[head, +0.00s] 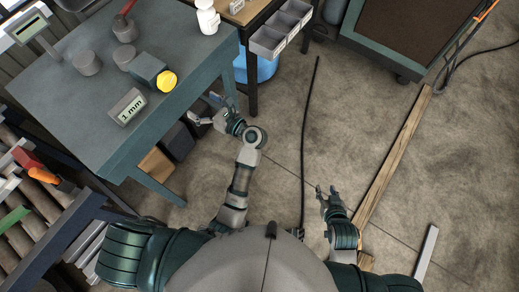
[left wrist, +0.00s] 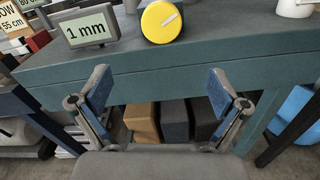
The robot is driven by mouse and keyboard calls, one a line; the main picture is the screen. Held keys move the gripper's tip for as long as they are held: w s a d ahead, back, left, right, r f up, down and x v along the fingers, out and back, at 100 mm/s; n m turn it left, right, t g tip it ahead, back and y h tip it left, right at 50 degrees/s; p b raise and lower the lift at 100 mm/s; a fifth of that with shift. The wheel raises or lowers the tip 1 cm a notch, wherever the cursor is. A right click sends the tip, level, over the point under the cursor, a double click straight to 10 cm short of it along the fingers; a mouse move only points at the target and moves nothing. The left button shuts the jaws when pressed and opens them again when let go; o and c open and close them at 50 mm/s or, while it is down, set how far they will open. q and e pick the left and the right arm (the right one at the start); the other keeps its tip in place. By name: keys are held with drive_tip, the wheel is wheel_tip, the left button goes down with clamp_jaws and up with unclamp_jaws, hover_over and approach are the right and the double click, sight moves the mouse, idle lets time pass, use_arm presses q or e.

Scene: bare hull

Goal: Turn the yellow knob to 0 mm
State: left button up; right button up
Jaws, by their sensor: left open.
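The yellow knob (head: 167,81) sits on the front of a dark box (head: 147,68) on the teal table (head: 80,110). In the left wrist view the knob (left wrist: 161,21) shows a white pointer line slanting up to the right. A small display (head: 127,107) beside it reads "1 mm", also in the left wrist view (left wrist: 86,25). My left gripper (head: 206,109) is open and empty, off the table's front edge and short of the knob; its fingers (left wrist: 161,88) point toward the table in the left wrist view. My right gripper (head: 326,190) is over the floor, away from the table; its finger state is unclear.
Grey cylinders (head: 87,63) and a white bottle (head: 208,17) stand on the table. Dark and tan blocks (left wrist: 174,120) lie beneath it. A rack (head: 40,220) stands at left, a blue bin (head: 258,67) behind. A plank (head: 395,155) and cable (head: 307,130) lie on open floor.

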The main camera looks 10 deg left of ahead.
use_arm(q)
drive_tip(key=w+d+f+m+t+h+p, duration=0.1)
drive_tip(key=w+d+f+m+t+h, duration=0.35)
drive_tip(key=m, duration=0.65)
drive_tip(key=w+d+f+m+t+h+p, duration=0.1)
drive_tip(key=d+m+t+h+p, duration=0.15)
drive_tip(key=d+m+t, duration=0.45)
drive_tip(key=s+d+f+m+g+h, duration=0.1)
drive_tip(key=s+d+f+m+h, duration=0.1)
drive_tip(key=f+m+h, duration=0.3)
drive_tip(key=s+d+f+m+g+h+p, duration=0.1)
drive_tip(key=s+d+f+m+h, duration=0.2)
drive_tip(key=f+m, duration=1)
drive_tip(key=shift+m+h, duration=0.4)
drive_tip(key=shift+h, duration=1.2)
use_arm(e)
drive_tip(key=shift+w+d+r, duration=0.1)
drive_tip(key=shift+d+r, duration=0.05)
drive_tip(key=shift+r, duration=0.75)
drive_tip(key=shift+w+d+r, duration=0.1)
drive_tip(key=shift+w+r, duration=0.05)
drive_tip(key=shift+r, duration=0.8)
drive_tip(key=shift+w+d+r, duration=0.1)
drive_tip(key=shift+d+r, duration=0.05)
drive_tip(key=shift+r, duration=0.75)
